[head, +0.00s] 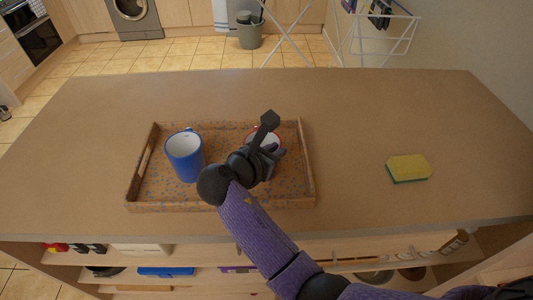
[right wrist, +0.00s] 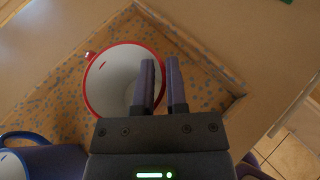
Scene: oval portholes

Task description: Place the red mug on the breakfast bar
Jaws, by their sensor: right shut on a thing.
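The red mug (head: 263,134), white inside with a red rim, is over the right part of a speckled tray, mostly hidden behind my right gripper (head: 272,150) in the head view. In the right wrist view the mug (right wrist: 112,82) is seen from above, open side up. My right gripper (right wrist: 160,82) is shut on its wall, one finger inside and one outside the rim. I cannot tell whether the mug touches the tray floor. The breakfast bar (head: 370,115) is the wide brown top under the tray. My left gripper is not in view.
The tray (head: 215,206) has raised walls. A blue mug (head: 184,158) stands in its left part and shows in the right wrist view (right wrist: 50,160). A yellow-green sponge (head: 408,167) lies at the right. The bar top is clear behind the tray and between tray and sponge.

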